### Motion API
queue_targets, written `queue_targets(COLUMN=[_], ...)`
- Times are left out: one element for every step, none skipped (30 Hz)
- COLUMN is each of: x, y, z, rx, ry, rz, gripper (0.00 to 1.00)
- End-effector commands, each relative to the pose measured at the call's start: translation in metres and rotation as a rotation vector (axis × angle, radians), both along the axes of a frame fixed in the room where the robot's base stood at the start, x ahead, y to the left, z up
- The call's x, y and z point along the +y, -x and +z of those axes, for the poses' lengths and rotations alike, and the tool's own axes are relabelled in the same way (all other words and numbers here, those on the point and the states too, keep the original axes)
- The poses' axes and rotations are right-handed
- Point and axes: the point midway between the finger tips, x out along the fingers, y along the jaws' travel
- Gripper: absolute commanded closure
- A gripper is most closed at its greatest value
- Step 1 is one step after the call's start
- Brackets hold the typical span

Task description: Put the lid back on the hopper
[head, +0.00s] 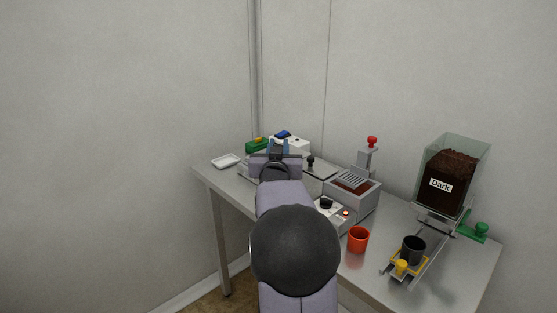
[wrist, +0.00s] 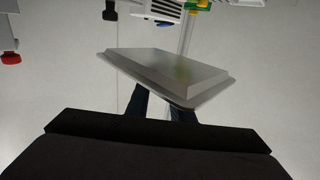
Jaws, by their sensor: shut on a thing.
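The hopper (head: 475,155) is a clear, flared box labelled "Dark" at the right of the head view, part filled with dark brown bits. No lid shows on its top. My gripper (head: 278,147) is far to the left of it, over the back left of the table. In the wrist view my gripper (wrist: 165,108) is shut on a flat grey, slightly see-through slab with sloped edges, which looks like the lid (wrist: 160,70). The fingertips go behind its near edge. I cannot make the lid out clearly in the head view. The hopper is outside the wrist view.
A grey machine (head: 352,194) with a red-topped post (head: 371,150) stands between my gripper and the hopper. A white dish (head: 225,161) lies at the left end of the table.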

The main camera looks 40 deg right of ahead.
Motion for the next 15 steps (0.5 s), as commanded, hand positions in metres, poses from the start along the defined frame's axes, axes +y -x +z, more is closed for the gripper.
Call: queue_targets(x=[0.0, 0.0, 0.0, 0.0, 0.0, 0.0, 0.0, 0.0, 0.0, 0.0, 0.0, 0.0, 0.0, 0.0, -0.001], y=[0.0, 0.0, 0.0, 0.0, 0.0, 0.0, 0.0, 0.0, 0.0, 0.0, 0.0, 0.0, 0.0, 0.0, 0.001], z=[0.009, 0.012, 0.015, 0.016, 0.018, 0.019, 0.02, 0.021, 0.021, 0.021, 0.021, 0.022, 0.022, 0.022, 0.023], rx=[-0.003, -0.003, -0.003, -0.003, -0.003, -0.002, -0.002, -0.002, -0.002, -0.002, -0.002, -0.002, -0.002, -0.002, -0.002], ry=[0.003, 0.003, 0.004, 0.003, 0.003, 0.002, 0.002, 0.002, 0.002, 0.002, 0.002, 0.002, 0.002, 0.002, 0.002], rz=[0.0, 0.0, 0.0, 0.0, 0.0, 0.0, 0.0, 0.0, 0.0, 0.0, 0.0, 0.0, 0.0, 0.0, -0.002], gripper=[1.0, 1.0, 1.0, 1.0, 1.0, 1.0, 1.0, 1.0, 1.0, 1.0, 1.0, 1.0, 1.0, 1.0, 1.0])
